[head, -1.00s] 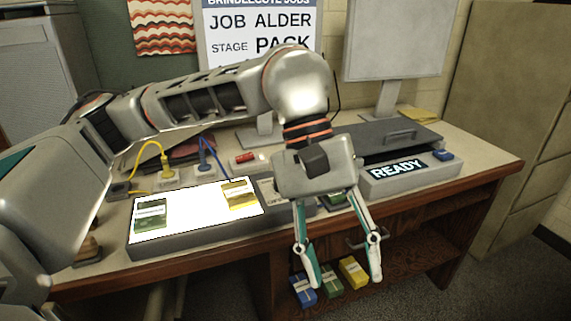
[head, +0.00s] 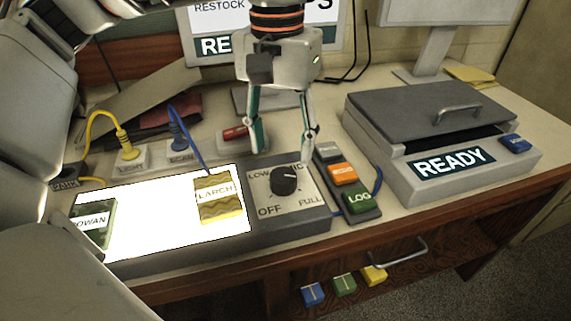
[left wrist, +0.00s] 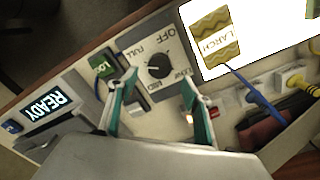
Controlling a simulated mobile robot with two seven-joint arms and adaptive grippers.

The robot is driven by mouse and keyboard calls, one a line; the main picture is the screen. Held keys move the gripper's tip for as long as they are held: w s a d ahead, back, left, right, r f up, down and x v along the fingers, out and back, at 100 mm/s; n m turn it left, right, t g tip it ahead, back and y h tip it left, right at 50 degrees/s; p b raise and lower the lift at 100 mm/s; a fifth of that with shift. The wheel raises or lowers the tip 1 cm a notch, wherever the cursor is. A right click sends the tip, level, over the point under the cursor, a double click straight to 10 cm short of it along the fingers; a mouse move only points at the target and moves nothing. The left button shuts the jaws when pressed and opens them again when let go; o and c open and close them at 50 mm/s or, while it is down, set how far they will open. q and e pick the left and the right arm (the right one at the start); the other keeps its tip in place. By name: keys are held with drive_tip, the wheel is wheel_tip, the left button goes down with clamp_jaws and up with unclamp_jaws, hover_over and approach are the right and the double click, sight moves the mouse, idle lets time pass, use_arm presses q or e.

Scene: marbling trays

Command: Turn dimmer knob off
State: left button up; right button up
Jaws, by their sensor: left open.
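The black round dimmer knob (head: 284,180) sits on a grey panel (head: 262,195) marked LOW, MID, FULL and OFF. The knob also shows in the left wrist view (left wrist: 159,66). Its exact pointer direction is too small to tell. The light table (head: 150,240) left of the panel glows bright white. My left gripper (head: 283,156) is open and empty, pointing down just behind and above the knob, one finger to each side, apart from it. Its fingers also show in the left wrist view (left wrist: 160,80). My right gripper is not in view.
A LARCH packet (head: 220,198) and a ROWAN packet (head: 93,224) lie on the light table. Right of the panel is a button strip (head: 350,192) with LOG, then a lidded grey unit (head: 440,165) reading READY. Yellow and blue cables (head: 185,135) run behind.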

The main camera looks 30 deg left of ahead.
sight(283, 175)
use_arm(q)
wheel_tip(283, 175, down, 6)
drive_tip(key=shift+d+r+b, duration=0.1)
drive_tip(key=shift+r+b, duration=0.05)
drive_tip(key=shift+b, duration=0.5)
drive_tip(key=shift+f, duration=0.5)
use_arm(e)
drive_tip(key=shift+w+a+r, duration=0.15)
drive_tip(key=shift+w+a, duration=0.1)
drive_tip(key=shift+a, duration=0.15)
use_arm(q)
drive_tip(key=c, duration=1.1)
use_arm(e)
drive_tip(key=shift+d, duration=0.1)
